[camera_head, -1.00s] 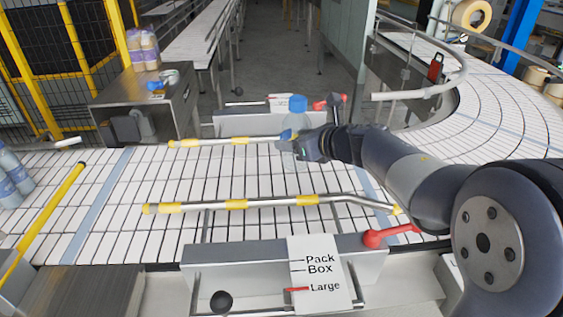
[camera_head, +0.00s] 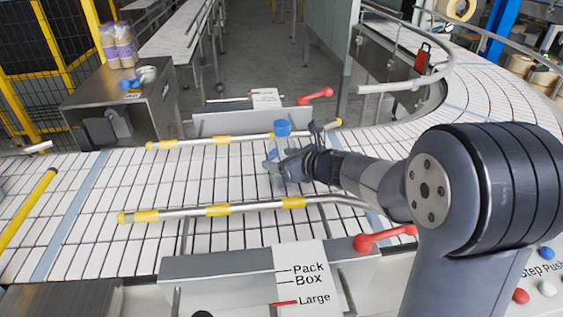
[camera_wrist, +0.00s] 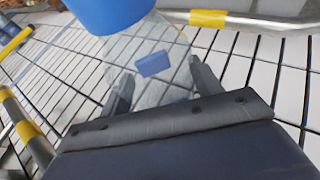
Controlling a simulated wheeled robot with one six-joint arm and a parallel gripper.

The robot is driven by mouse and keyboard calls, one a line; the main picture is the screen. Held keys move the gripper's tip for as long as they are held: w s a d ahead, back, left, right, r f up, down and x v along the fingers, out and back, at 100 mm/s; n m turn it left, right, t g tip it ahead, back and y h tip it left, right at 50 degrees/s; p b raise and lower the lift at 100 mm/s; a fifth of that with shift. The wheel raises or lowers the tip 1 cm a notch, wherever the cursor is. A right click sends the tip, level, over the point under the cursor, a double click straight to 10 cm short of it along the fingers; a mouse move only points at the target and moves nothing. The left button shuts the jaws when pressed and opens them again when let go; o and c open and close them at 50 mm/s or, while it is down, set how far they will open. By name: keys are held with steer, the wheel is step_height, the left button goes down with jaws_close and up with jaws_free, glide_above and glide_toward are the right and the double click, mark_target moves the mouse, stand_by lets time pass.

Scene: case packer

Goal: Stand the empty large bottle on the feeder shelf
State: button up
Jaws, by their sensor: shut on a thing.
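The large bottle is clear, looks empty and has a blue cap (camera_head: 282,128). It is roughly upright between the two guide rails of the white conveyor. My gripper (camera_head: 280,170) is shut on its body. In the wrist view the cap (camera_wrist: 110,12) and clear body (camera_wrist: 150,45) show, with a finger of my gripper (camera_wrist: 158,82) on each side. I cannot tell whether its base touches the belt. A steel cabinet (camera_head: 150,110) at the left has a flat top, which may be the feeder shelf; I cannot tell.
The near rail (camera_head: 250,207) and far rail (camera_head: 190,142) flank the bottle. Red handles (camera_head: 375,240) stick out near the rails. The belt left of the bottle is clear.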

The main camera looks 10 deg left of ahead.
steer(key=shift+f, duration=0.35)
steer(key=shift+f, duration=0.15)
steer(key=o, duration=1)
steer(key=shift+c, duration=0.2)
